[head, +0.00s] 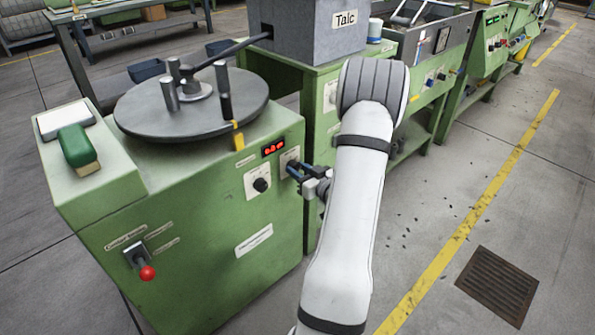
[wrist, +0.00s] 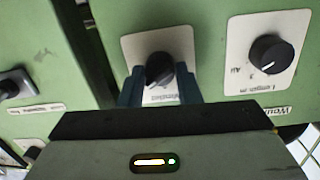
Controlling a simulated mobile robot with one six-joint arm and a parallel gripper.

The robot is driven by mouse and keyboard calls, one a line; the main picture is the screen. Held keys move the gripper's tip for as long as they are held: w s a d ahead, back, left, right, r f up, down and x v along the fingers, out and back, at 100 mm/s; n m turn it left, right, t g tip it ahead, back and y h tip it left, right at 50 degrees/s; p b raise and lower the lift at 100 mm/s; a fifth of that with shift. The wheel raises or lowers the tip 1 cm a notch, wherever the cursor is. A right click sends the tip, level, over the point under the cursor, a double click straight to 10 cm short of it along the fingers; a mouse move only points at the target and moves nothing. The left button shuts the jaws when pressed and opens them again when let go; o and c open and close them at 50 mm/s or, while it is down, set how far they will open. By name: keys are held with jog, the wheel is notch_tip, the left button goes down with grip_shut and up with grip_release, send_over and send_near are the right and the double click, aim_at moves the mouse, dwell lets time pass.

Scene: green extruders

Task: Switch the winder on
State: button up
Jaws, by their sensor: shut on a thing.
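The winder is a green cabinet (head: 215,215) with a round grey turntable (head: 150,112) on top. On its front are a lit red display (head: 273,147), a black knob on a white plate (head: 261,184), and a second white plate (head: 288,158) near the right edge. My gripper (head: 295,171) is at that second plate and covers its knob in the head view. In the wrist view, my gripper (wrist: 160,82) has its two fingers on either side of a black knob (wrist: 158,67) on a white plate, shut on it. The "Length m" knob (wrist: 269,54) is beside it, free.
A red-tipped lever (head: 147,272) sticks out low on the winder's front. A grey Talc box (head: 315,35) on a green stand is behind.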

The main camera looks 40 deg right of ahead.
jog(key=o, duration=0.6)
jog(key=shift+a+f, duration=0.1)
jog(key=shift+f, duration=0.1)
jog(key=o, duration=0.3)
jog(key=shift+r, duration=0.1)
jog(key=shift+o, duration=0.2)
jog(key=shift+s+r, duration=0.1)
jog(key=shift+s, duration=0.2)
jog(key=s+p, duration=0.1)
jog(key=s, duration=0.6)
jog(key=shift+s+d+r+p, duration=0.15)
jog(key=shift+d+r+p, duration=0.05)
jog(key=shift+p, duration=0.1)
